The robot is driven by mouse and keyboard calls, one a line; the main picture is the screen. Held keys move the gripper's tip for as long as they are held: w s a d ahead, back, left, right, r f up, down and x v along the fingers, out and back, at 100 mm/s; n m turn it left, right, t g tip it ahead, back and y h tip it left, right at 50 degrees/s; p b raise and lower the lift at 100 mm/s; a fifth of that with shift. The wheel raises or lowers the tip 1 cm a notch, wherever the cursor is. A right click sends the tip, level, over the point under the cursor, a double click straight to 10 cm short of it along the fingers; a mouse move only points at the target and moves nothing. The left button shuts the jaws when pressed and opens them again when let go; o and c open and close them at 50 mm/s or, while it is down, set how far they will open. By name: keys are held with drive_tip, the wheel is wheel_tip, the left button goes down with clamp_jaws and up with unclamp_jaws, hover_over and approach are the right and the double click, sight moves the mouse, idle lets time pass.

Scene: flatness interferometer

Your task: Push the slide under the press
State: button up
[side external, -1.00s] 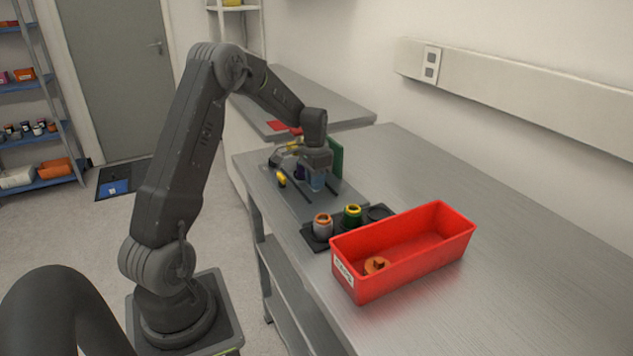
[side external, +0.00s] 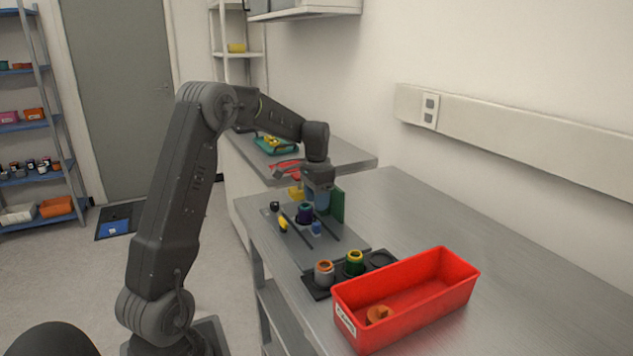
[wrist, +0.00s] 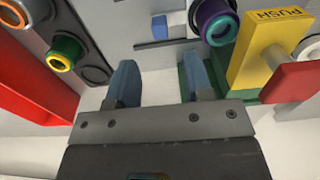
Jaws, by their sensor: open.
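My gripper (wrist: 160,88) is open, its two blue fingers apart with nothing between them. In the side view, my gripper (side external: 318,205) hangs over a grey fixture plate (side external: 335,250), in front of a green upright plate (side external: 338,206). A purple cup with a teal ring (wrist: 217,22) stands between two dark rails; it also shows in the side view (side external: 305,214). A small blue block (wrist: 160,27) sits next to it. I cannot clearly tell the slide and press apart.
A black holder (side external: 317,290) carries an orange-ringed cup (side external: 324,272) and a yellow-ringed cup (side external: 354,262); one place is empty. A red bin (side external: 410,310) with an orange part inside stands in front. The bench to the right is clear.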

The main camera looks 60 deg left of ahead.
wheel_tip(320, 180, up, 6)
drive_tip(key=shift+f, duration=0.2)
drive_tip(key=n+y, duration=0.4)
drive_tip(key=n, duration=1.4)
approach(316, 223)
drive_tip(key=x, duration=1)
drive_tip(key=shift+f, duration=0.1)
clamp_jaws()
